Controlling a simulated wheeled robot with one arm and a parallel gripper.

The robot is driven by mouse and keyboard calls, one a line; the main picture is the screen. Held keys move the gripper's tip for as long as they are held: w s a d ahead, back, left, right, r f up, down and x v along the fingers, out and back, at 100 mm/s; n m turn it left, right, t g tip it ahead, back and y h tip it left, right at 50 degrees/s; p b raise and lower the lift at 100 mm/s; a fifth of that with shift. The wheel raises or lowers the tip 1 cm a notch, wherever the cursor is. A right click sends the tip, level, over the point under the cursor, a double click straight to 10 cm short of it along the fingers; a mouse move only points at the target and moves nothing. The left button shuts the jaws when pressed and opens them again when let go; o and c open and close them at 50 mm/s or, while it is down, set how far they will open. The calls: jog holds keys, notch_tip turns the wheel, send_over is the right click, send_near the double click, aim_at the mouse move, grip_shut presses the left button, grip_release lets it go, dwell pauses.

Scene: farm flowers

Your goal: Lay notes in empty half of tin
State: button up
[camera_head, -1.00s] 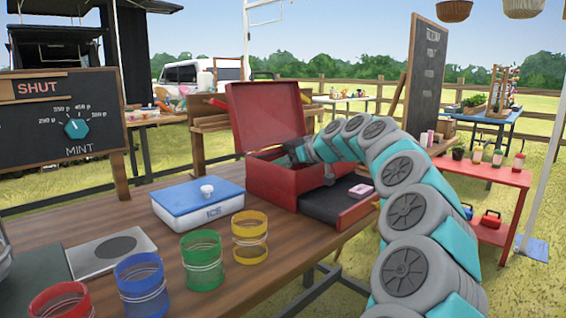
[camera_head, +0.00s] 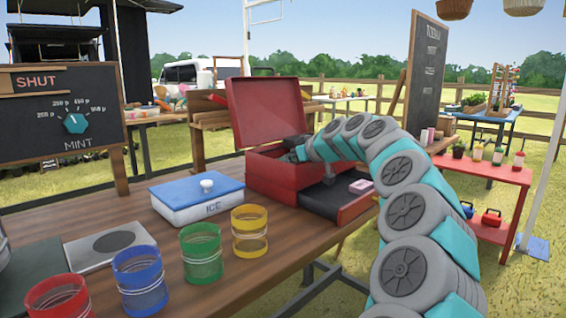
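The red tin (camera_head: 270,176) stands on the wooden table with its lid (camera_head: 265,111) raised at the back. A dark drawer or tray (camera_head: 322,198) sticks out at its front right, with a small pink block (camera_head: 361,187) on it. My gripper (camera_head: 292,147) reaches over the tin from the right, its end at or inside the opening. My arm and the tin's rim hide the fingertips, so whether they are open or shut does not show. I cannot make out any notes or the inside halves of the tin.
A blue-lidded ICE box (camera_head: 197,200) stands left of the tin. Red (camera_head: 58,300), blue (camera_head: 140,281), green (camera_head: 202,252) and yellow (camera_head: 249,231) jars line the table's near side. A grey plate (camera_head: 110,246) and a SHUT/MINT board (camera_head: 66,118) are at left. Bare wood lies between.

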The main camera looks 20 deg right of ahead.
jog(key=shift+r+p, duration=0.75)
jog(key=shift+p, duration=0.05)
jog(key=b+v, duration=0.2)
jog(key=v, duration=1)
jog(key=shift+s+f, duration=0.1)
jog(key=shift+f, duration=0.05)
jog(key=shift+c, duration=0.2)
